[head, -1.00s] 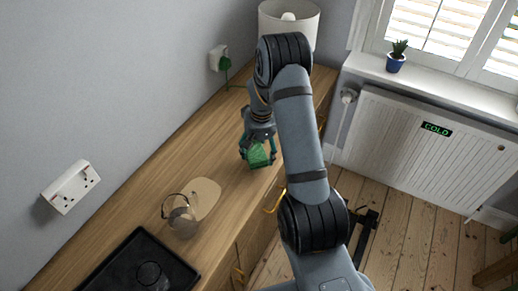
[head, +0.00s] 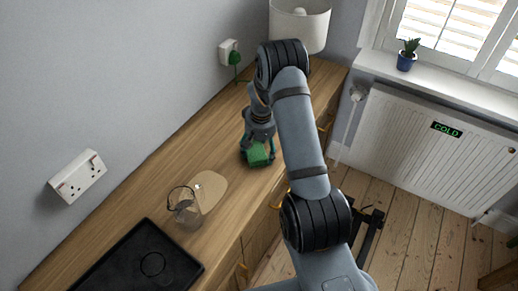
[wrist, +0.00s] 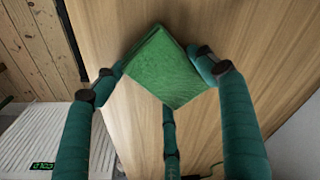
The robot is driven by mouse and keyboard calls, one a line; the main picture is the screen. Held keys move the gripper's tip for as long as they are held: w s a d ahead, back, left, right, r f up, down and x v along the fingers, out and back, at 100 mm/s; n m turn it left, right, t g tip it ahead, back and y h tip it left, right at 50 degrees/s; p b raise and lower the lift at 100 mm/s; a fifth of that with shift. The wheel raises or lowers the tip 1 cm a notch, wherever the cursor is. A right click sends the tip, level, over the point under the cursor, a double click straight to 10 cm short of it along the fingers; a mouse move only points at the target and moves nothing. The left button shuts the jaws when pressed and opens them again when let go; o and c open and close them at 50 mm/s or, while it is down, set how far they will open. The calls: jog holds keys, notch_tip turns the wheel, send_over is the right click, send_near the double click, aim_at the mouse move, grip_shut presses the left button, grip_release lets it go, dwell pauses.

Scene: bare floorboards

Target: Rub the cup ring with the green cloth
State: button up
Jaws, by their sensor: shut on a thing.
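The green cloth (head: 258,155) is a folded, thick square held in my gripper (head: 258,142), over the wooden counter to the right of a pale flat patch. In the wrist view the cloth (wrist: 165,68) sits between the fingertips of my gripper (wrist: 158,68), which are closed on its edges. The wood shows beneath it; I cannot tell whether the cloth touches it. A thin round outline (head: 152,264) shows on the black tray; I cannot tell whether it is the cup ring. No other ring is clear on the wood, and the cloth and arm hide part of it.
A clear glass vessel (head: 186,207) stands at the edge of the pale rounded patch (head: 211,187). The black tray (head: 112,271) lies at the near left. A white lamp (head: 301,25) stands at the far end. The wood between patch and wall is clear.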

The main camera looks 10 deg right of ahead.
jog(key=shift+s+d+f+b, duration=0.1)
jog(key=shift+s+d+b, duration=0.3)
jog(key=shift+s+d, duration=0.55)
notch_tip(320, 180, up, 3)
jog(key=shift+d+f+p, duration=0.1)
jog(key=shift+f+p, duration=0.1)
jog(key=shift+p, duration=0.5)
jog(key=shift+r+p, duration=0.5)
jog(key=shift+r, duration=0.25)
jog(key=shift+r+p, duration=1.35)
jog(key=shift+r, duration=0.75)
